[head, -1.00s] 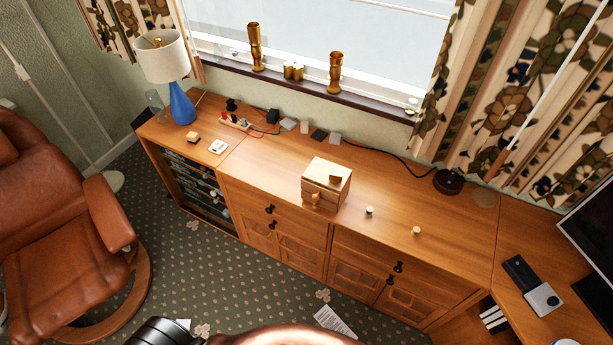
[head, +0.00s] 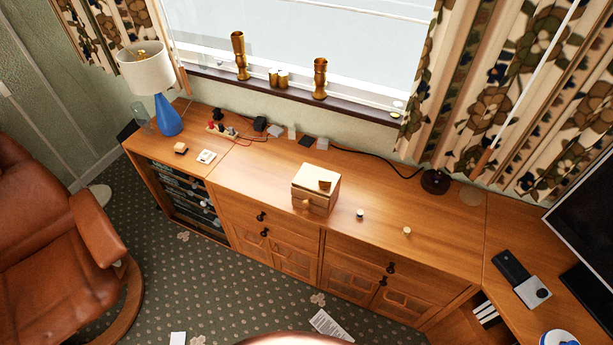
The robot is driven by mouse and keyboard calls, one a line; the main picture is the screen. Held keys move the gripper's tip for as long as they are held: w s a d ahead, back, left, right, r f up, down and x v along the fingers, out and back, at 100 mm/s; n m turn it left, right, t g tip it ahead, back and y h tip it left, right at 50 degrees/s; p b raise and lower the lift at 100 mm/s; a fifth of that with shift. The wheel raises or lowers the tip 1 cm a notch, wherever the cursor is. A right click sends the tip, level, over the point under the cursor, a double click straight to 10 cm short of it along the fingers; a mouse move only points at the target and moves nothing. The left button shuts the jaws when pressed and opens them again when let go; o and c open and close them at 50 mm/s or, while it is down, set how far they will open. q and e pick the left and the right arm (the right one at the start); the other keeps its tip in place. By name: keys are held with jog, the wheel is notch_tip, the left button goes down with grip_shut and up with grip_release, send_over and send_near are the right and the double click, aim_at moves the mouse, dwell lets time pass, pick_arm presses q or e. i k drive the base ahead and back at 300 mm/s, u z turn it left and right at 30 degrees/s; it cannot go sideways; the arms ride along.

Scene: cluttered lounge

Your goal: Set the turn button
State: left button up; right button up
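I cannot tell for sure which thing is the turn button. A small white square piece with a raised middle (head: 206,156) lies on the left part of the wooden sideboard (head: 270,185). A wooden block with a dark top (head: 181,148) lies left of it. Two small round knob-like pieces stand apart right of centre, one pale with a dark part (head: 360,214) and one yellowish (head: 407,231). A wooden box (head: 316,188) with a small block on its lid and a knob on its front stands left of them. Neither gripper is in view.
A blue lamp (head: 167,115) and a power strip with plugs (head: 222,130) stand at the left. Several small flat blocks and a black cable lie along the back. A brown armchair (head: 50,220) is at left. A screen (head: 590,215) is at right. Paper (head: 330,324) lies on the floor.

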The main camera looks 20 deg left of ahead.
aim_at(324, 184)
jog(key=u, duration=1.6)
jog(key=i, duration=1.05)
jog(key=z, duration=2.35)
